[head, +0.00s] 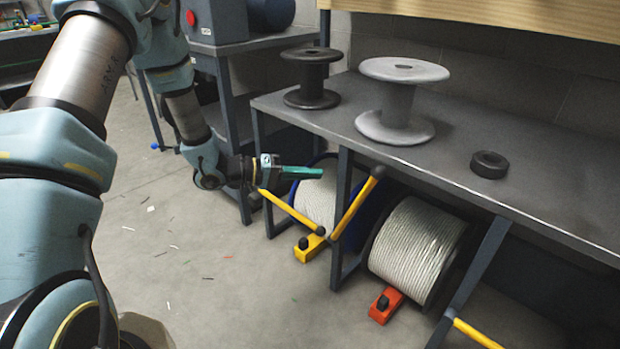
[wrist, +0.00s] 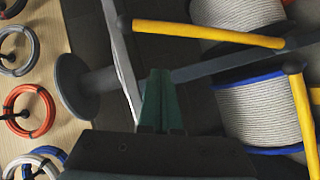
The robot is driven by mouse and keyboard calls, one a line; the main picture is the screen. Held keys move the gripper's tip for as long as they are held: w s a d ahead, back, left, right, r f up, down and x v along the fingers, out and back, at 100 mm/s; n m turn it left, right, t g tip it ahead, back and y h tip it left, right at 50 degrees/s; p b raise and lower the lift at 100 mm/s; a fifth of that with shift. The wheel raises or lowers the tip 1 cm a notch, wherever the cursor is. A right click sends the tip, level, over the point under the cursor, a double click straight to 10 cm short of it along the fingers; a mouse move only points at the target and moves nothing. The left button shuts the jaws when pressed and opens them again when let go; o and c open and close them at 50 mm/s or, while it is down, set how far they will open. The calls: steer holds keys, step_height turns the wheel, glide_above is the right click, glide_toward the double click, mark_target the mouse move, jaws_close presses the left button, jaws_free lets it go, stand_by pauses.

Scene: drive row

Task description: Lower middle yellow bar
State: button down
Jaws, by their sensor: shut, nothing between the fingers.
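The middle yellow bar (head: 357,204) slants up to the right from its lower end at a rack leg. Its black knob is at the upper end, near the bench edge. In the wrist view this bar (wrist: 205,33) lies across the top. My gripper (head: 318,173) is shut, with nothing between its green fingers. It is to the left of the middle bar's knob, apart from it. In the wrist view the fingers (wrist: 160,74) point up the picture, below the bar. The left yellow bar (head: 290,212) slopes down to the right; its knob end shows in the wrist view (wrist: 302,115).
A right yellow bar (head: 478,334) slopes down at the lower right. Rope drums (head: 418,249) sit under the grey bench (head: 490,212). A grey spool (head: 398,100), a dark spool (head: 311,78) and a black ring (head: 489,164) stand on top. Open floor lies in front.

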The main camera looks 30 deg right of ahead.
steer(key=s+d+f+b, duration=0.2)
steer(key=s+d, duration=0.3)
steer(key=d, duration=0.2)
steer(key=shift+s+d+f, duration=0.15)
steer(key=shift+d+f, duration=0.25)
steer(key=shift+s, duration=0.1)
